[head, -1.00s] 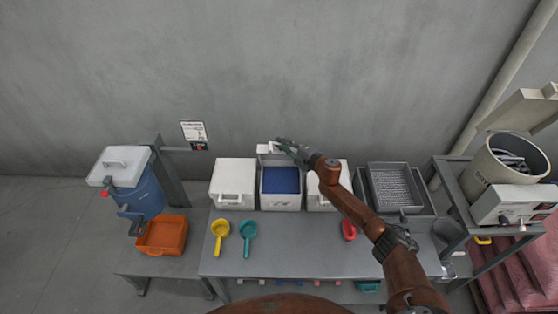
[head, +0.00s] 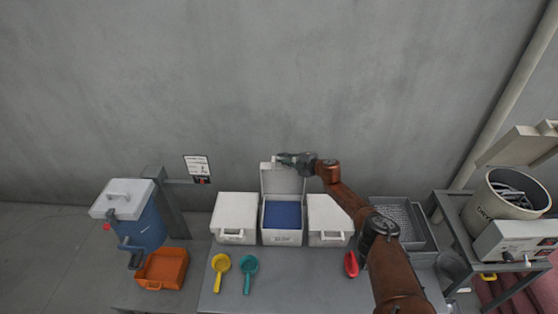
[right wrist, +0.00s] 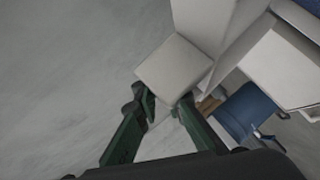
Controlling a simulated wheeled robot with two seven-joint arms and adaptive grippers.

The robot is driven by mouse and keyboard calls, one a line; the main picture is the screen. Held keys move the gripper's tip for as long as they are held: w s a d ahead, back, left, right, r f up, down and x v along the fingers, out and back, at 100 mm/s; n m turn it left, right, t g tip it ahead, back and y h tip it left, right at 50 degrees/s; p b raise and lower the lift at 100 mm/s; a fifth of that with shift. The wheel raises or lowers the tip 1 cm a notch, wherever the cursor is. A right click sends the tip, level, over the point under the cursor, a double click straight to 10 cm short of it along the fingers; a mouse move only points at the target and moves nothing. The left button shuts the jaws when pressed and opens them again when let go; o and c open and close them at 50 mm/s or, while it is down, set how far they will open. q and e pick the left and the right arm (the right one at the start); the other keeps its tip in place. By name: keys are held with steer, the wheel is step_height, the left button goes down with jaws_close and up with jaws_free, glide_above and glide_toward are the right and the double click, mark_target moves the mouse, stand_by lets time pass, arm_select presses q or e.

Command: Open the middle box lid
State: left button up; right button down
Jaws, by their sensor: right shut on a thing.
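The middle white box (head: 282,238) stands open on the table between two other white boxes, with blue contents (head: 282,214) inside. Its lid (head: 283,181) stands raised at the back of the box, near upright. My right gripper (head: 281,159) is at the lid's top edge, shut on the lid's handle. In the right wrist view the two dark green fingers (right wrist: 163,99) are at the pale handle block (right wrist: 174,68), with white panels beyond it. The fingertips are partly hidden there. My left gripper is not in view.
The left white box (head: 235,212) and right white box (head: 327,213) are closed. A yellow scoop (head: 221,264), a teal scoop (head: 249,266) and a red scoop (head: 351,264) lie in front. Grey trays (head: 412,250) are at right. The wall is behind the table.

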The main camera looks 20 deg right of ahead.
steer(key=shift+w+r, duration=0.1)
steer(key=shift+r, duration=0.05)
steer(key=c, duration=2)
jaws_free()
steer(key=shift+s, duration=0.2)
steer(key=v, duration=1.1)
steer(key=shift+s+d, duration=0.15)
steer(key=shift+s, duration=0.25)
